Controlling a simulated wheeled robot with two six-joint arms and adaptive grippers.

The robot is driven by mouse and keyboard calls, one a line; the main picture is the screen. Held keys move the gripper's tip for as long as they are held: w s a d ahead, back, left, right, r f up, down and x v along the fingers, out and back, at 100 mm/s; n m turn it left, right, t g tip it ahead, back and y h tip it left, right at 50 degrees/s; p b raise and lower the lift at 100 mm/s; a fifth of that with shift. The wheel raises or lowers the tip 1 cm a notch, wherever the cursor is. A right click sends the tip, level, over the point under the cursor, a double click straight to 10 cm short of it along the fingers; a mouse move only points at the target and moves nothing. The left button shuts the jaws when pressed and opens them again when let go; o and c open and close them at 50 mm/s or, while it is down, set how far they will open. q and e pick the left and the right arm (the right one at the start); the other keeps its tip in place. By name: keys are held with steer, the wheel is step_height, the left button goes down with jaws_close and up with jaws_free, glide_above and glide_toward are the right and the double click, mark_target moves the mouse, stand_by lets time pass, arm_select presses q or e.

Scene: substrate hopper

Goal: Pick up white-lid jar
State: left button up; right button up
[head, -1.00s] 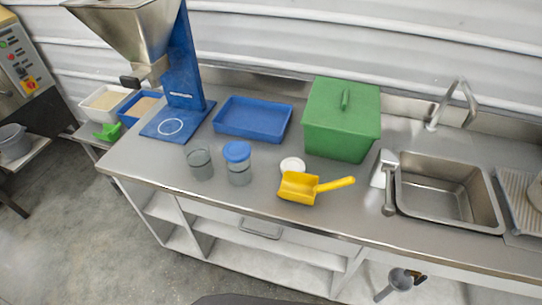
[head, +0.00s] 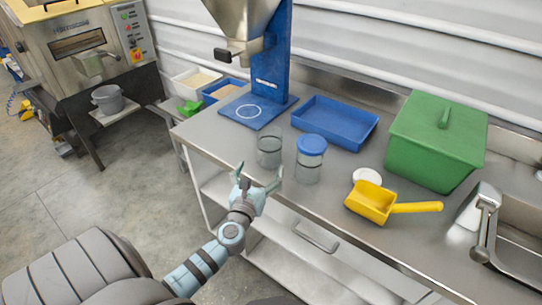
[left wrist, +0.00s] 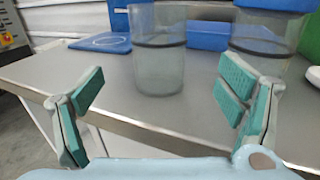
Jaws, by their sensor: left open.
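A clear glass jar without a lid (head: 269,152) stands upright near the counter's front edge. To its right stands a similar jar with a blue lid (head: 310,160). A loose white lid (head: 367,177) lies flat behind the yellow scoop; no jar wears a white lid. My left gripper (head: 260,177) is open and empty, just in front of the lidless jar. In the left wrist view the lidless jar (left wrist: 158,55) appears between and beyond the open fingers (left wrist: 160,100), apart from them. The blue-lid jar (left wrist: 262,35) is partly cut off there. My right gripper is not in view.
A yellow scoop (head: 371,203) lies at the right, before a green lidded box (head: 434,145). A blue tray (head: 335,125) and the hopper's blue base (head: 262,118) stand behind the jars. The sink (head: 515,250) is far right. The counter's front edge (head: 330,226) is close to my gripper.

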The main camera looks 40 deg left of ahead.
mark_target(267, 154)
arm_select(q)
steer(key=b+x, duration=0.1)
steer(key=x, duration=0.9)
steer(key=shift+b, duration=0.3)
steer(key=shift+w+a, duration=0.15)
steer(key=shift+w, duration=0.25)
steer(key=c, duration=1.3)
